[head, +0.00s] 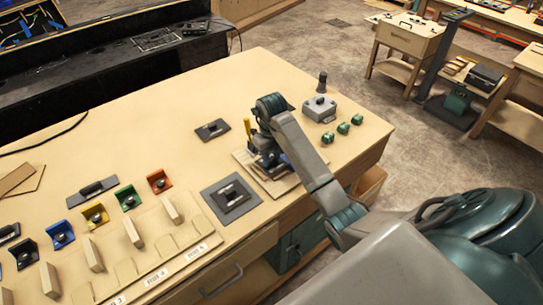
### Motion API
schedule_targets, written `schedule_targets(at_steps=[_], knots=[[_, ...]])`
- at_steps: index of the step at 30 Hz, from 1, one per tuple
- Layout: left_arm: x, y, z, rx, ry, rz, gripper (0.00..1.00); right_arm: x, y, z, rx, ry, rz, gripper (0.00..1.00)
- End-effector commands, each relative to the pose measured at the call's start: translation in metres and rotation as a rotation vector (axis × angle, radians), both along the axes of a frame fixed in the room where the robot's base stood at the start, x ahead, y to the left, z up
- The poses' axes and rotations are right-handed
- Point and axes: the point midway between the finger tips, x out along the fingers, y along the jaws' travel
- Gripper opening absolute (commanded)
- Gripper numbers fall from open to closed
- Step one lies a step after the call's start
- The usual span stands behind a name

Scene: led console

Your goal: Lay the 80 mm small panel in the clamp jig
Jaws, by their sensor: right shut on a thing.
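My right gripper (268,155) is at the right part of the bench, low over a light wooden base (243,160) with blue, dark and yellow parts around it. This looks like the clamp jig, but my arm covers much of it. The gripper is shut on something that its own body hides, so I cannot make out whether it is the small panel. A yellow upright part (248,130) stands just left of the wrist. My left gripper is not in view.
A grey plate with a black block (230,197) lies just left of the wooden base, and a smaller dark plate (212,130) lies behind. A grey box (319,108) and several green parts (343,128) are at right. Coloured bins (128,198) line the left. The bench's back middle is clear.

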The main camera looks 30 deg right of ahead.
Motion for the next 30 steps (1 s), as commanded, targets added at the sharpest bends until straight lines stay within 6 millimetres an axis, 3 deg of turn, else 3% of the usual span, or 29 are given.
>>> schedule_targets(at_steps=[30], knots=[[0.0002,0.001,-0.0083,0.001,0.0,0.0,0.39,0.0001,0.0001,-0.0096,0.0,0.0,0.0,0.08]])
